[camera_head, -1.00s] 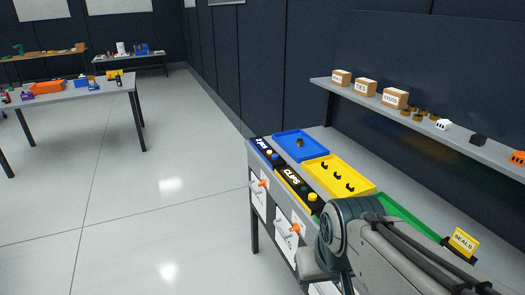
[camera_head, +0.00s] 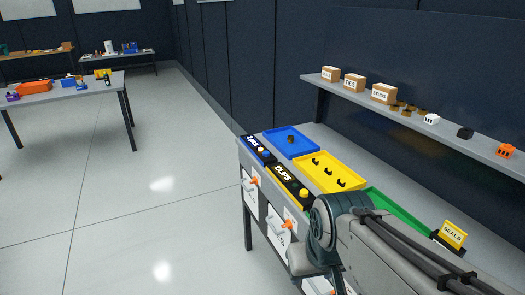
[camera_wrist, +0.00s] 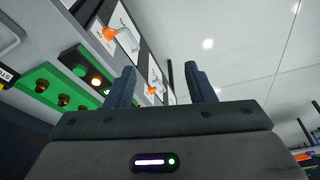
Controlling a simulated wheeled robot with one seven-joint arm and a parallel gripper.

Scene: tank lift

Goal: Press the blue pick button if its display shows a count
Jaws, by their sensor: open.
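The blue pick station stands at the far end of the bench. The blue station is not in the wrist view.
A yellow tray (camera_head: 356,181) with a CLIPS panel (camera_head: 287,177) lies nearer. A green tray (camera_wrist: 42,88) and green button (camera_wrist: 80,72) show near my gripper. A shelf (camera_head: 400,111) holds boxes.

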